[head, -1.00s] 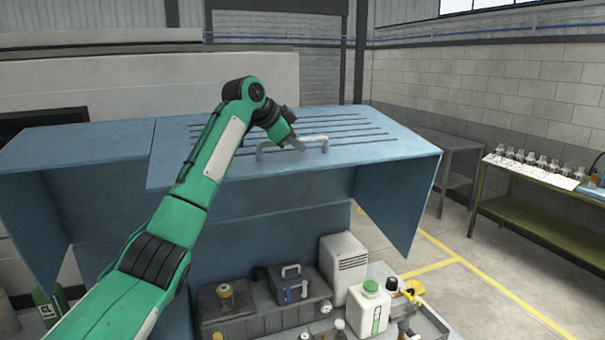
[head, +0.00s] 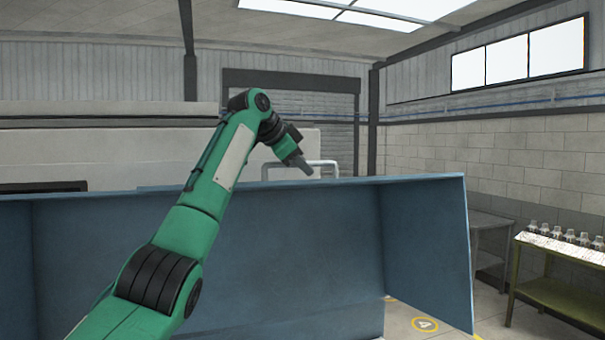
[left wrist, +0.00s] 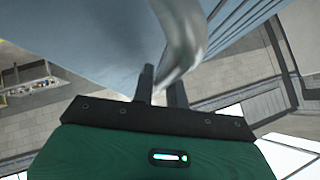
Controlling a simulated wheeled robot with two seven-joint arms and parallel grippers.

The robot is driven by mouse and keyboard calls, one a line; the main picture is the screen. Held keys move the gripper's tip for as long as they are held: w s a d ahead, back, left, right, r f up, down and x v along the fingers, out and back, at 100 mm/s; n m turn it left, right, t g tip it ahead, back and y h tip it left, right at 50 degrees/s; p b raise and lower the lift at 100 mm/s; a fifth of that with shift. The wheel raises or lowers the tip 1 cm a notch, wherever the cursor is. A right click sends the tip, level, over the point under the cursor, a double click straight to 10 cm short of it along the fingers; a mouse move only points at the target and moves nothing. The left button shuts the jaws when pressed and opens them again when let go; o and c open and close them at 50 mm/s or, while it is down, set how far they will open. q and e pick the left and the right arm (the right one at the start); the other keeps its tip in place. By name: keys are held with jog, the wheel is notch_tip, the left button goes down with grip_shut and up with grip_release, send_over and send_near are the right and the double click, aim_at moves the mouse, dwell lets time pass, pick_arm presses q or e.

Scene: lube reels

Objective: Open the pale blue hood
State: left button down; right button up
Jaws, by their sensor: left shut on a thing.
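The pale blue hood (head: 300,260) spans the head view from left to right, its top edge almost level. A side panel (head: 425,235) hangs at its right. A pale grey bar handle (head: 325,163) stands at the top edge. My left gripper (head: 303,166) is at this handle. In the left wrist view the curved handle (left wrist: 185,40), large and blurred, runs between the two fingers of the left gripper (left wrist: 161,85), which is shut on it. The hood's top surface is hidden in the head view. My right gripper is not in view.
A green table (head: 560,250) with several small bottles stands at the right by the block wall. A grey table (head: 490,235) stands behind the side panel. Floor with yellow markings (head: 425,323) shows at the lower right. Above the hood is open air.

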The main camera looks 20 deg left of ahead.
pick_arm(q)
jog(key=shift+w+a+f, duration=0.2)
jog(key=shift+w+a, duration=0.05)
jog(key=shift+w, duration=0.05)
jog(key=c, duration=1.6)
grip_release()
jog(key=shift+o, duration=1)
jog(key=shift+r, duration=0.1)
